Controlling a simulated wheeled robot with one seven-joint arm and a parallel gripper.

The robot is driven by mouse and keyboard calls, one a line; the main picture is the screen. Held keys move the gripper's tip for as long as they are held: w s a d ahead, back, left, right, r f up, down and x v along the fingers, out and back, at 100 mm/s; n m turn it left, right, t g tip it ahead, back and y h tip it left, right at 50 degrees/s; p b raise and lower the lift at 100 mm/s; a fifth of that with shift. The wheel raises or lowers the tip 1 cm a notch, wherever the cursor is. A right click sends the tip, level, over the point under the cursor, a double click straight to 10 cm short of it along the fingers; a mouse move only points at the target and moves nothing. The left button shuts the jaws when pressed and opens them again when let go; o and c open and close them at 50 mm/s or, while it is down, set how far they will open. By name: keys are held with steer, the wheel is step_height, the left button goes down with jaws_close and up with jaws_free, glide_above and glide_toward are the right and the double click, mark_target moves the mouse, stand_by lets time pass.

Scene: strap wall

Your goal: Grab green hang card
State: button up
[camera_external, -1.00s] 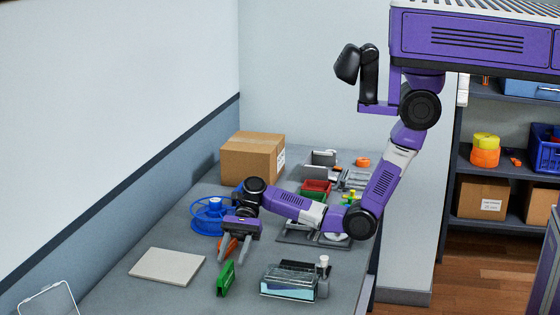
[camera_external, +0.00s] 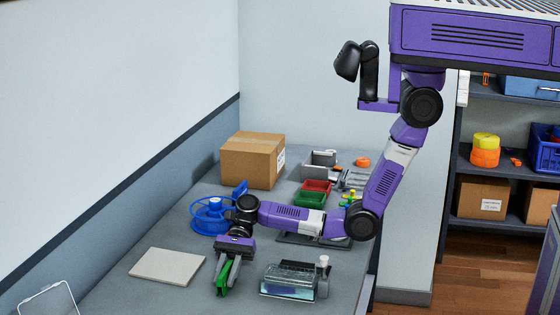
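The green hang card (camera_external: 222,289) stands upright on its edge on the grey table, right of the pale flat board. My gripper (camera_external: 229,274) points down over it. Its two grey fingers are close together, one on each side of the card, and look shut on it. The fingers hide the upper part of the card. Its lower near end still shows, at or very near the table top.
A clear-topped case (camera_external: 289,281) lies just right of the card. A pale flat board (camera_external: 167,266) lies to the left. A blue spool (camera_external: 208,218) stands behind my gripper. Red (camera_external: 318,186) and green (camera_external: 309,199) bins and a cardboard box (camera_external: 252,160) are farther back.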

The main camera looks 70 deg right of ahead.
jaws_close()
